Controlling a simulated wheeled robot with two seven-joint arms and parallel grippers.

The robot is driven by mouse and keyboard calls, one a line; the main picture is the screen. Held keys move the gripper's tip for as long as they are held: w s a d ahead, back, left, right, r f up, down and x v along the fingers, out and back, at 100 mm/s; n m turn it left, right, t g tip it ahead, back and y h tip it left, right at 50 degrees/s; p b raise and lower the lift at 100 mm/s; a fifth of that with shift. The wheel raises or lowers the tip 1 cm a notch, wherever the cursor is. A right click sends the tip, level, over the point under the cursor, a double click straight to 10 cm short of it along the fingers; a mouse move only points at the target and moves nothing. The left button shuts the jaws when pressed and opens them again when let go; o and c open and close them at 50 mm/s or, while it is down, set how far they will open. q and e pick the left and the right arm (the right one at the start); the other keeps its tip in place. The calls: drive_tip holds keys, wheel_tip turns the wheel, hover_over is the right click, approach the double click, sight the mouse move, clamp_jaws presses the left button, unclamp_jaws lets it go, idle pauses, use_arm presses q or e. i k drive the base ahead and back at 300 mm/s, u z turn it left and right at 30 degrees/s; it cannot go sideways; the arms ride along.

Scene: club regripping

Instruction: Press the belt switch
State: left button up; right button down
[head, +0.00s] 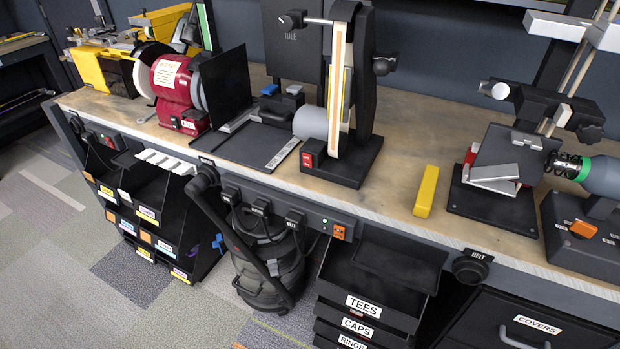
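A belt sander (340,85) with an upright belt and a grey drum stands on the bench, right of centre. A small red switch (307,160) sits on the front left corner of its black base. A black round fitting (470,267) under a label reading BELT is on the bench's front edge, right of centre. An orange switch (339,232) is on the front rail below the sander. I cannot tell from this view whether any switch is on. Neither of my grippers shows.
A red bench grinder (177,90) and a black tray (245,145) are left of the sander. A yellow block (426,191) and a clamp (497,165) are to its right.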

sight(307, 158)
drive_tip(key=k, duration=0.5)
drive_tip(key=u, duration=0.6)
drive_tip(key=i, duration=1)
drive_tip(key=z, duration=0.5)
